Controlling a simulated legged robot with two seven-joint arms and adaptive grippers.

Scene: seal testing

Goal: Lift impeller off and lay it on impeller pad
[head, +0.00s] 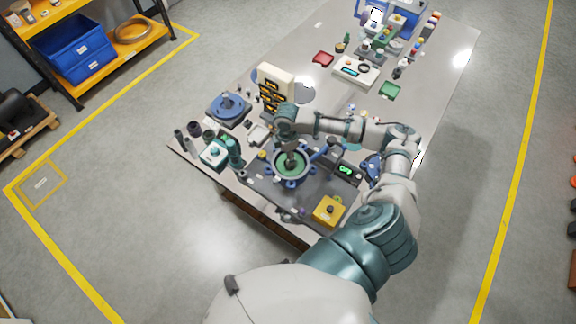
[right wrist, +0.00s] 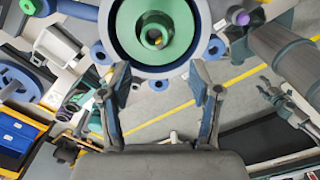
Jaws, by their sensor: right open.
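The impeller, seen as a green disc (head: 284,171) with a raised centre, sits inside a round blue-rimmed housing on the dark work mat. In the right wrist view the green disc (right wrist: 131,33) with its hub is at the top, partly cut off by the picture edge. My right gripper (head: 291,160) points down over the disc. I cannot tell for certain which surface is the impeller pad. My left gripper is out of view.
A yellow box (head: 328,211) and a dark device with a green display (head: 346,170) stand close to the housing. A blue round part on a dark base (head: 228,107) and a cream rack (head: 275,79) stand farther back. A grey round patch (head: 306,92) lies beside the rack.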

